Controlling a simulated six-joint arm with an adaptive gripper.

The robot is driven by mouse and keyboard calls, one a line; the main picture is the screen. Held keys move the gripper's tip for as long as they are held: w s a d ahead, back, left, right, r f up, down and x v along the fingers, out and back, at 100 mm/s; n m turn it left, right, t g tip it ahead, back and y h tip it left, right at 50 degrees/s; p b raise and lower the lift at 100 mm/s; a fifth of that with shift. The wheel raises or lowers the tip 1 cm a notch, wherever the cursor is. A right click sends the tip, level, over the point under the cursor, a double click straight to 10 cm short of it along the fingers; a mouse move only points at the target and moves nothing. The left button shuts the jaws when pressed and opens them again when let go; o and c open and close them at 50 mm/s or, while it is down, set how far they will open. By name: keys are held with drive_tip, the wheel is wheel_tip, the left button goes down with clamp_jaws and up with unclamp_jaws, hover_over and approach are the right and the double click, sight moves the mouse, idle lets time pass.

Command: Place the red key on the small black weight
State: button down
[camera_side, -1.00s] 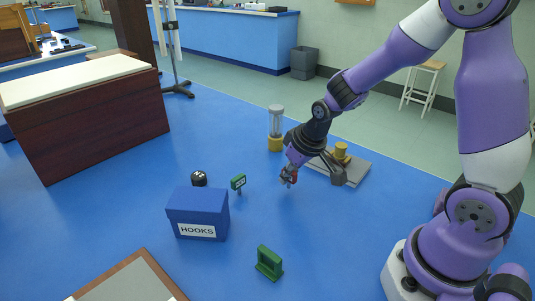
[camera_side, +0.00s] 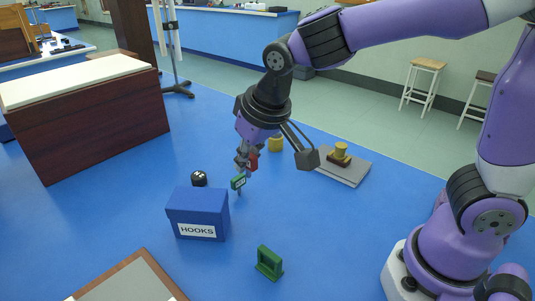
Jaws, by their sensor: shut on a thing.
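My gripper (camera_side: 246,163) is shut on the red key (camera_side: 252,160), which shows as a small red patch at the fingertips. The fingers hide part of the key. The small black weight (camera_side: 199,179) is a dark, rounded piece with a white mark on top. It sits on the blue bench behind the hooks box, to the left of my gripper. The gripper and key are apart from the weight.
A green key-like piece (camera_side: 238,183) stands just below my gripper. The blue box labelled HOOKS (camera_side: 197,212) is in front of the weight. A green frame (camera_side: 268,263) stands nearer. A grey plate (camera_side: 348,172) with a brass piece lies right. A wooden case (camera_side: 90,130) stands left.

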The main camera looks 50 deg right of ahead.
drive_tip(key=w+a, duration=0.2)
drive_tip(key=w, duration=0.1)
drive_tip(key=w+a, duration=0.3)
drive_tip(key=w, duration=0.1)
drive_tip(key=w+a+r, duration=0.1)
drive_tip(key=w+a, duration=0.1)
drive_tip(key=w, duration=0.1)
drive_tip(key=shift+w+a, duration=0.25)
drive_tip(key=shift+a, duration=0.05)
drive_tip(key=shift+w+a+f, duration=0.1)
drive_tip(key=shift+w, duration=0.15)
hover_over(198, 175)
wheel_tip(198, 175, down, 7)
drive_tip(key=shift+s+a+r, duration=0.1)
drive_tip(key=shift+r, duration=0.1)
drive_tip(key=shift+f, duration=2.1)
drive_tip(key=shift+f, duration=0.15)
drive_tip(key=c, duration=0.9)
unclamp_jaws()
